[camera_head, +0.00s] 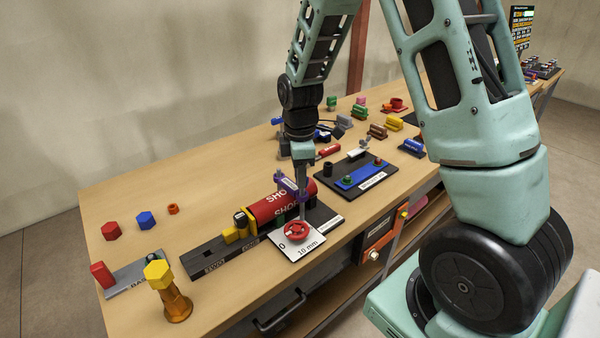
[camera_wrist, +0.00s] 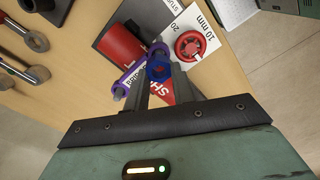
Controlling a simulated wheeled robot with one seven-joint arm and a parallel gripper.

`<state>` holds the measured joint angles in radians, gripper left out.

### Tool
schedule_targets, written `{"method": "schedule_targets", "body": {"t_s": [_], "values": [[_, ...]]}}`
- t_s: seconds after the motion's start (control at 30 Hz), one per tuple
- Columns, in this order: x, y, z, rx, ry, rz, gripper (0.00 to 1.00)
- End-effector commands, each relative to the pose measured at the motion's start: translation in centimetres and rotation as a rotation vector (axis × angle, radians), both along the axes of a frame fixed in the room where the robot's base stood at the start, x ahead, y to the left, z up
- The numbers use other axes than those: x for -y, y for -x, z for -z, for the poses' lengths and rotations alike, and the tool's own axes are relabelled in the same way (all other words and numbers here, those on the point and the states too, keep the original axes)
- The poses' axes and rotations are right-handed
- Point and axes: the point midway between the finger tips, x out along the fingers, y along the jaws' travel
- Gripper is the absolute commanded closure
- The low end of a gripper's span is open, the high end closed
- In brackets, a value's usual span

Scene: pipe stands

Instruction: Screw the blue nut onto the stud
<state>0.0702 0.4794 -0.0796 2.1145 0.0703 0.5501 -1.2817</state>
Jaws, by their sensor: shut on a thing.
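A small blue nut (camera_wrist: 159,70) with an open centre sits between the tips of my gripper (camera_wrist: 162,82) in the wrist view, and the jaws are shut on it. In the head view my gripper (camera_head: 302,200) points down beside a red cylinder (camera_head: 276,210) with white lettering. A purple piece (camera_head: 284,181) lies close around the fingertips; it also shows in the wrist view (camera_wrist: 127,85), and I cannot tell whether it touches the nut. A dark plate with a partly readable "Stud" label (camera_wrist: 163,11) lies beyond. I cannot make out the stud itself.
A red handwheel (camera_head: 297,230) rests on a white "10 mm" card at the table's front edge. A yellow hex piece (camera_head: 157,271) tops an orange stand.

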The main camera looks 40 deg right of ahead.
Motion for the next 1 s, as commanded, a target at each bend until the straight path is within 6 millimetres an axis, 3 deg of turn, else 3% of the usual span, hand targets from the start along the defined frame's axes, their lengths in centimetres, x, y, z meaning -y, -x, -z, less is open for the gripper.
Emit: {"method": "schedule_targets", "body": {"t_s": [1.0], "values": [[0.0,0.0,2.2,0.000,0.000,0.000,0.98]]}}
